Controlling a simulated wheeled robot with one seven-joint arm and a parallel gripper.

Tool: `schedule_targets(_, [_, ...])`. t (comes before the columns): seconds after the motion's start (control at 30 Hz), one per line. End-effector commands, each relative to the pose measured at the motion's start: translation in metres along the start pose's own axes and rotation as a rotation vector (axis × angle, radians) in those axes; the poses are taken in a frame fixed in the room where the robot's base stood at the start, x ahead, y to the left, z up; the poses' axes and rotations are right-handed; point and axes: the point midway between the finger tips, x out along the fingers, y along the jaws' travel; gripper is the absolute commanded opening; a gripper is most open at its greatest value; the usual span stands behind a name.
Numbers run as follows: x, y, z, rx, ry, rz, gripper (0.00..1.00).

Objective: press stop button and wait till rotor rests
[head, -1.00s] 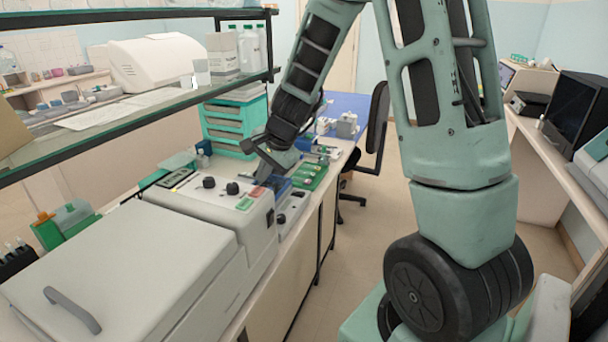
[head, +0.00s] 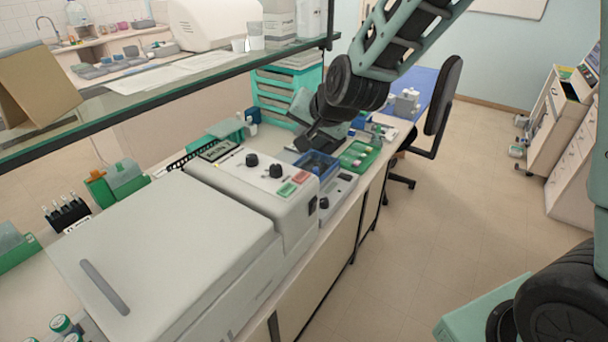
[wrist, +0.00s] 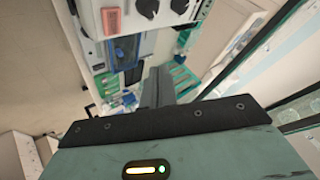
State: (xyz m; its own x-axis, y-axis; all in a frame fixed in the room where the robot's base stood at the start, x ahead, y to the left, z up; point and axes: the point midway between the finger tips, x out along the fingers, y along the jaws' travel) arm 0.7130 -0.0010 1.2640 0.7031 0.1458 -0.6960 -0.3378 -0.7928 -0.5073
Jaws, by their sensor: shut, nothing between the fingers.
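The centrifuge has a pale closed lid (head: 165,255) with a grey handle, so the rotor is hidden. Its control panel (head: 232,178) carries two black knobs, a red button (head: 301,177) and a green button (head: 287,189). In the wrist view the red button (wrist: 112,21) shows at the top, beside the black knobs. Which button is stop cannot be read. My gripper (head: 304,141) is shut and empty, in the air beyond the panel's far edge, apart from the buttons. Its dark fingers (wrist: 157,88) point away from the red button in the wrist view.
A glass shelf (head: 200,75) overhangs the bench on the left. Beyond the panel are a blue tray (head: 316,162), a green rack (head: 361,155) and teal drawers (head: 275,95). A dark chair (head: 440,95) stands at the bench's far end.

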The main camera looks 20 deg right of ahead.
Motion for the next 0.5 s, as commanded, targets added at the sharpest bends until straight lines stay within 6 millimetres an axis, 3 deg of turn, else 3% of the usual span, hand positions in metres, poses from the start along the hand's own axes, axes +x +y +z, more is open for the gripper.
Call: schedule_targets(0.5, [0.037, 0.028, 0.027, 0.001, -0.002, 0.002, 0.0])
